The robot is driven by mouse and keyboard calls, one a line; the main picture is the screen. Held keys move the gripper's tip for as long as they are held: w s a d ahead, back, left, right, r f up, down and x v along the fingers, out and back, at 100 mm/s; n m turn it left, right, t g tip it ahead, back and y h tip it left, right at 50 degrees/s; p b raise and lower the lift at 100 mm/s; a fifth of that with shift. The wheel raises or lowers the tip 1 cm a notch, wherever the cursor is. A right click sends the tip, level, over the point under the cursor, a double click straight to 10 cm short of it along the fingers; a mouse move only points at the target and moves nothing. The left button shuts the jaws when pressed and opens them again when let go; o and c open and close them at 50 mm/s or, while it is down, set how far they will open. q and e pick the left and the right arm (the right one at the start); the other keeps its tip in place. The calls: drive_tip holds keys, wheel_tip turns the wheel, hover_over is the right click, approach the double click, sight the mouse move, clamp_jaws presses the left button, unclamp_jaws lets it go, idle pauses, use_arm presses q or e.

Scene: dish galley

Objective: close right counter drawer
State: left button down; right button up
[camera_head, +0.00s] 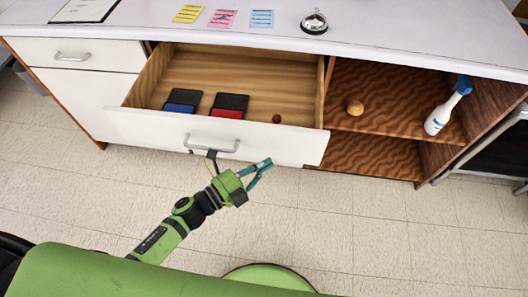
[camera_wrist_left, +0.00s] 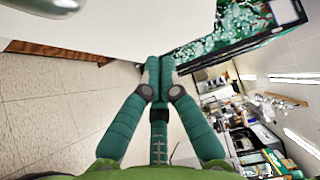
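The right counter drawer (camera_head: 240,137) is pulled out, its wooden inside showing in the head view. It holds a blue-and-black item (camera_head: 182,101), a red-and-black item (camera_head: 229,105) and a small brown ball (camera_head: 276,118). A grey bar handle (camera_head: 212,146) is on its white front. My left gripper (camera_head: 268,162) is in front of the drawer, right of the handle. Its teal fingertips meet in the left wrist view (camera_wrist_left: 159,66), with nothing seen between them. The white drawer front (camera_wrist_left: 150,25) is close beyond; contact cannot be told. My right gripper is not in view.
The left drawer (camera_head: 85,54) is shut. Right of the open drawer, a shelf carries an orange-brown ball (camera_head: 355,108) and a spray bottle (camera_head: 447,106). Sticky notes (camera_head: 223,18) and a bell (camera_head: 314,22) lie on the countertop (camera_head: 400,35). The tiled floor (camera_head: 370,235) in front is clear.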

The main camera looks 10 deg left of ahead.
use_arm(q)
drive_tip(key=w, duration=0.3)
drive_tip(key=shift+a, duration=0.15)
